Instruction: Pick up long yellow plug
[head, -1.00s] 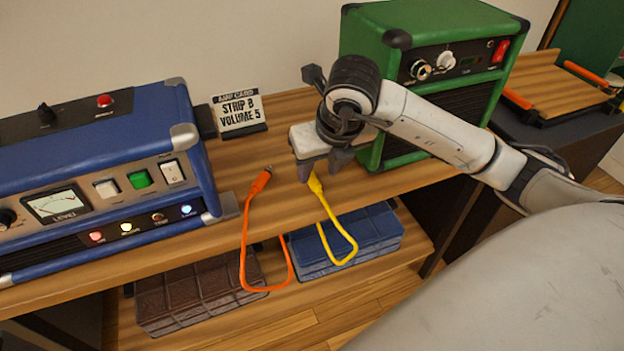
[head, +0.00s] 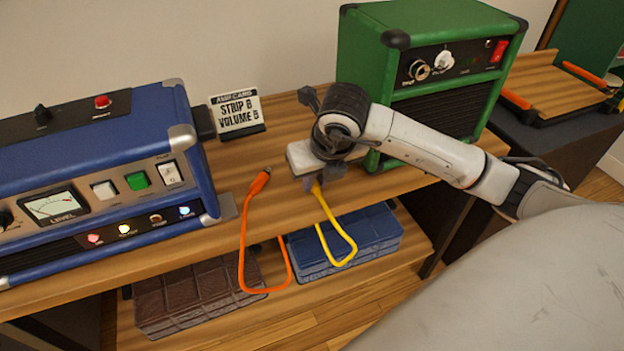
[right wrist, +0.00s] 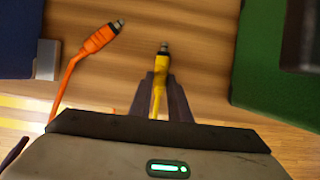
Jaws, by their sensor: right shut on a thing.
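The yellow plug (right wrist: 160,73) lies between the fingers of my right gripper in the right wrist view, its metal tip pointing away from the gripper. In the head view my right gripper (head: 312,184) is at the shelf's front edge, shut on the yellow plug. The plug's body is mostly hidden there by the gripper. Its yellow cable (head: 334,228) hangs in a loop below the edge. My right gripper also shows in the right wrist view (right wrist: 160,85). My left gripper is not in view.
An orange plug (head: 260,182) with its cable lies to the left; it also shows in the right wrist view (right wrist: 102,38). A blue amp (head: 195,165) stands left, a green amp (head: 365,70) behind my right arm. A card sign (head: 238,112) stands between them. Blue (head: 375,228) and brown (head: 190,300) boxes sit below.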

